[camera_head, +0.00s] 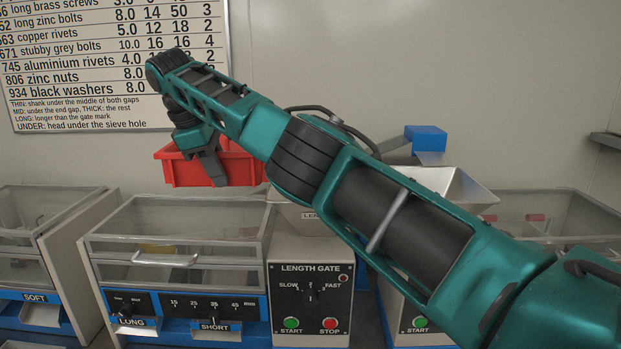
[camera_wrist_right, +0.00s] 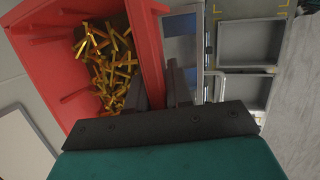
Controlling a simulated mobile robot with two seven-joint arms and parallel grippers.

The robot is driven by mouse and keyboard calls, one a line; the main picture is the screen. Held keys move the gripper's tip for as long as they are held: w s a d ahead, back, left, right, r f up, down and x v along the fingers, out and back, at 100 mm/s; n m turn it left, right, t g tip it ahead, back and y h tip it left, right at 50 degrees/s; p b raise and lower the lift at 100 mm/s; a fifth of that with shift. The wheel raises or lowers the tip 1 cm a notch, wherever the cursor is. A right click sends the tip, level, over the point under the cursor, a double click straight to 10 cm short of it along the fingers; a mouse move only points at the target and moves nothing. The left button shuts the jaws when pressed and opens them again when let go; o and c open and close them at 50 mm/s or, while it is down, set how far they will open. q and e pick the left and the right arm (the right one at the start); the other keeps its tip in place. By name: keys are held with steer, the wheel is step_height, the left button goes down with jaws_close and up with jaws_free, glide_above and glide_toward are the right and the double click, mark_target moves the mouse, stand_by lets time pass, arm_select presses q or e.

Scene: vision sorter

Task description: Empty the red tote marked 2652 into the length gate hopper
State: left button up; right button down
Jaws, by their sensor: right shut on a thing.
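The red tote (camera_head: 238,168) hangs in the air above the length gate machine (camera_head: 310,285), in front of the back wall. My right gripper (camera_head: 213,168) is shut on the tote's near wall. In the right wrist view the red tote (camera_wrist_right: 60,50) holds many brass-coloured bolt-like pieces, and my right gripper (camera_wrist_right: 165,85) has its fingers on the tote's wall. No 2652 mark shows. The length gate hopper (camera_head: 290,209) is mostly hidden behind my right arm, with a part showing below and right of the tote. My left gripper is not in view.
A clear lidded box (camera_head: 175,245) stands left of the length gate panel, with LONG and SHORT outlets below. Another machine with a metal hopper (camera_head: 465,190) and a blue block (camera_head: 426,138) stands to the right. A printed chart (camera_head: 115,65) hangs on the wall.

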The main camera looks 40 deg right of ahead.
mark_target(247, 155)
steer(key=shift+r, duration=0.2)
steer(key=shift+s+d+r+t+y, duration=0.2)
steer(key=shift+d+r+t+y, duration=0.15)
steer(key=shift+r+y, duration=0.1)
steer(key=shift+s+d+r+t+y, duration=0.35)
steer(key=shift+d+r+t+y, duration=0.1)
steer(key=shift+r+y, duration=0.15)
steer(key=shift+s+d+r+t+y, duration=0.35)
steer(key=shift+r+t+y, duration=0.1)
steer(key=shift+r, duration=0.15)
steer(key=shift+s+d+m+t+y, duration=0.4)
steer(key=shift+s+d+t+y, duration=0.15)
steer(key=shift+d+y, duration=0.25)
steer(key=shift+s+d+r+t+y, duration=0.3)
steer(key=shift+r+y, duration=0.1)
steer(key=shift+r, duration=0.2)
steer(key=shift+s+d+r, duration=0.15)
steer(key=shift+d, duration=0.05)
steer(key=shift+r, duration=0.1)
